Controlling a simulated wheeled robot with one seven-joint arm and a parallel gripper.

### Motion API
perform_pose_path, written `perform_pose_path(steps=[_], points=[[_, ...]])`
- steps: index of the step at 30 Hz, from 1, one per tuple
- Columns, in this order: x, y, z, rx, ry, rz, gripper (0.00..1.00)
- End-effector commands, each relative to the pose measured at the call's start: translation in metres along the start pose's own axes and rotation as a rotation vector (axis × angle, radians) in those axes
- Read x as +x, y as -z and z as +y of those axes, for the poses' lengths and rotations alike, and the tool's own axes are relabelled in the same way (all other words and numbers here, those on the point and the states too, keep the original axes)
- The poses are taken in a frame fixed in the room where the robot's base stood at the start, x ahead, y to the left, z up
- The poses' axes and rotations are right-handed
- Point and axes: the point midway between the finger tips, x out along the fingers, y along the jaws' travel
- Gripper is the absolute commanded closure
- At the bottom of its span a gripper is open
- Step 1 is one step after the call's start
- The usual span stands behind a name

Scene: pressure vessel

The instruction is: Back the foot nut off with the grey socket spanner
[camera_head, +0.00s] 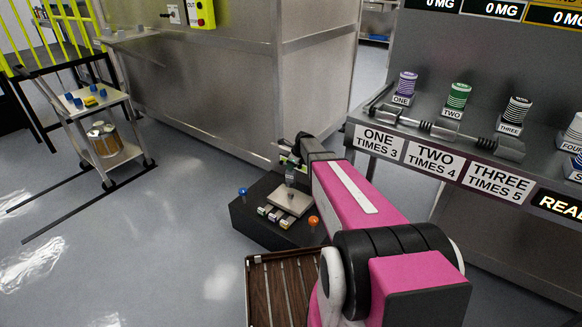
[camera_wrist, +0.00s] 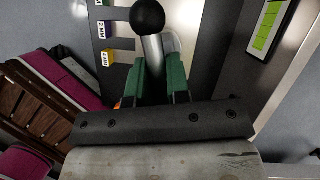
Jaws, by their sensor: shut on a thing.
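My gripper (camera_head: 290,160) is low over the dark block (camera_head: 250,219) on the floor. In the wrist view my gripper (camera_wrist: 159,78) has its green fingers shut around a grey shaft. This looks like the grey socket spanner (camera_wrist: 153,50), with a dark ball (camera_wrist: 147,17) at its far end. A pale round surface (camera_wrist: 174,45) shows beside the shaft. A light square plate (camera_head: 291,202) lies on the block below my gripper. I cannot make out the foot nut, or whether the spanner touches it.
A blue ball (camera_head: 242,190) and an orange ball (camera_head: 313,220) stand at the block's edges. Small coloured labelled pieces (camera_head: 275,214) lie between them. A brown slatted tray (camera_head: 276,287) is in front. The steel bench (camera_head: 435,142) is on the right.

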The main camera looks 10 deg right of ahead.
Motion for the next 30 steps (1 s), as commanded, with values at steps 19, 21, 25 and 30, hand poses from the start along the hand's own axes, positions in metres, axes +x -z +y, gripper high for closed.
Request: perform_pose_path(steps=[19,21,25,30], points=[[0.005,0.002,0.000,0.000,0.000,-0.002,1.00],[0.008,0.003,0.000,0.000,0.000,-0.002,1.00],[0.014,0.005,0.000,0.000,-0.001,-0.002,1.00],[0.023,0.009,0.000,0.000,0.000,-0.002,1.00]])
